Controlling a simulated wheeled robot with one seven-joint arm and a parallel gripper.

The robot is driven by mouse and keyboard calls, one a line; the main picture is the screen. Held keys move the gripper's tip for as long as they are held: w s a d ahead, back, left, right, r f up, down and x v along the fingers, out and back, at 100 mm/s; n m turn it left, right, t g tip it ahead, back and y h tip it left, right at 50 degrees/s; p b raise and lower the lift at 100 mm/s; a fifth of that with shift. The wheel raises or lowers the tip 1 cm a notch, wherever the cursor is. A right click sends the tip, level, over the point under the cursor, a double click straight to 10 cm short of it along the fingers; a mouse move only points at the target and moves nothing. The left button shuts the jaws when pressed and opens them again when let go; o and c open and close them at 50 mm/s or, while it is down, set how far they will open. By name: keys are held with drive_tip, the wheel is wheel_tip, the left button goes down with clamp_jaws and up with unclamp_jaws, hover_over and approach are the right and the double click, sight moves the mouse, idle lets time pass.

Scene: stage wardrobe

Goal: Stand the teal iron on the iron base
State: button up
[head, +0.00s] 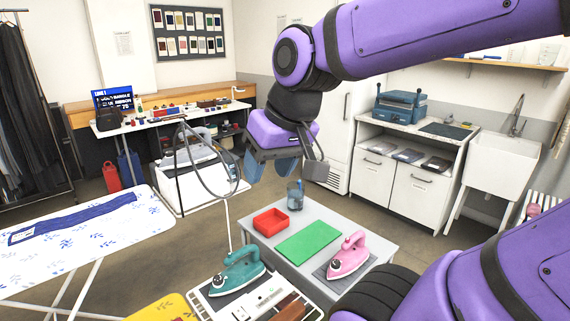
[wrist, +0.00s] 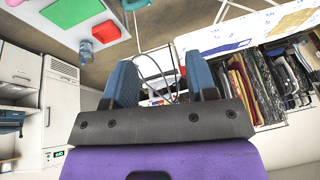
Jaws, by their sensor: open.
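The teal iron (head: 238,270) sits on a dark grey plate (head: 216,300) on a white tray at the bottom middle of the head view. The pink iron (head: 348,256) sits on a grey pad (head: 326,273) on the low grey table. I cannot tell for sure which plate is the iron base. My gripper (head: 271,166) is open and empty, raised well above and behind the table, apart from both irons. In the wrist view my gripper (wrist: 163,80) shows its two blue fingers spread with nothing between them.
An ironing board (head: 90,235) stands at left. A steam station with a hose (head: 185,158) stands behind. Floor shows between them.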

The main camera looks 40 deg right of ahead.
drive_tip(key=shift+s+d+r+n+t+h, duration=0.15)
drive_tip(key=shift+s+r+n, duration=0.1)
drive_tip(key=shift+s, duration=0.35)
drive_tip(key=shift+s+a+r+n+t+h, duration=0.1)
drive_tip(key=shift+s+r+n+h, duration=0.1)
drive_tip(key=shift+s, duration=0.35)
drive_tip(key=shift+s+d+r+n+t+h, duration=0.15)
drive_tip(key=shift+s+r+n, duration=0.1)
drive_tip(key=shift+s, duration=0.35)
drive_tip(key=shift+f, duration=0.1)
